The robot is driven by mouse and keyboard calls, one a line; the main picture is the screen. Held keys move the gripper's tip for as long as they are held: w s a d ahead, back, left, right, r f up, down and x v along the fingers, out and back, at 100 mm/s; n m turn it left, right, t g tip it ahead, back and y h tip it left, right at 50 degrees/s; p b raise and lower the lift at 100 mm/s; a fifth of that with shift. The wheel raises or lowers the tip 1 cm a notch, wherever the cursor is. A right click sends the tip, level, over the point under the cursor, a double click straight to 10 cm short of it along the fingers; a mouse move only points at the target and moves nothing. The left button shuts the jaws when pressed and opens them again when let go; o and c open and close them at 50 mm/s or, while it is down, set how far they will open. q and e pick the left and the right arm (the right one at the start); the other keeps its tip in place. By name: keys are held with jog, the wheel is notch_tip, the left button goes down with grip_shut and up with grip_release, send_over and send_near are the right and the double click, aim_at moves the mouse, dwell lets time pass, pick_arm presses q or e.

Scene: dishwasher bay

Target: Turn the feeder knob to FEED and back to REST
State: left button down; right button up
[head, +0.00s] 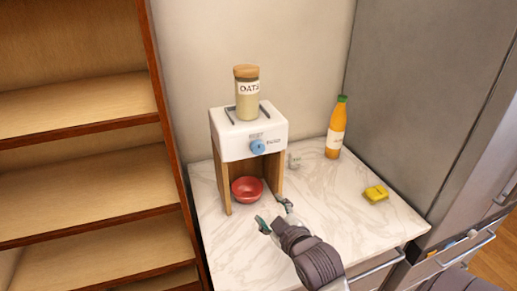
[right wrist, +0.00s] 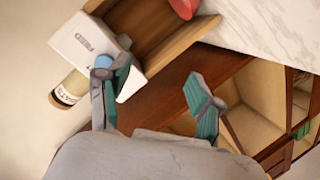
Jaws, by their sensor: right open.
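The feeder (head: 235,125) is a white box on wooden side legs on the counter. Its round blue knob (head: 258,146) is on the front, with small lettering above and to the right of it. A jar labelled OATS (head: 247,95) stands on top, and a red bowl (head: 247,190) sits between the legs. My right gripper (head: 275,214) is open and empty, in front of and below the knob, near the bowl. In the right wrist view my right gripper (right wrist: 160,98) shows its fingers spread, and one finger partly covers the knob (right wrist: 103,62). My left gripper is not in view.
An orange bottle (head: 336,130) with a green cap stands on the counter at the right, with a yellow sponge-like item (head: 376,194) nearer the front. A wooden shelf unit (head: 80,130) is at the left and a grey fridge (head: 430,90) at the right. The marble counter (head: 335,205) is mostly clear.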

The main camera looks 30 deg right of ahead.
aim_at(258, 149)
notch_tip(258, 149, up, 8)
jog(key=w+d+t+h, duration=0.2)
jog(key=d+t, duration=0.1)
jog(key=shift+n, duration=0.4)
jog(key=p+x, duration=0.2)
jog(key=x, duration=0.4)
jog(key=p+x, duration=0.3)
jog(key=x, duration=0.3)
jog(key=shift+w+a+f, duration=0.1)
jog(key=shift+f, duration=0.05)
jog(key=shift+w+f, duration=0.1)
jog(key=shift+w, duration=0.3)
jog(key=c, duration=1.1)
jog(key=shift+c, duration=0.2)
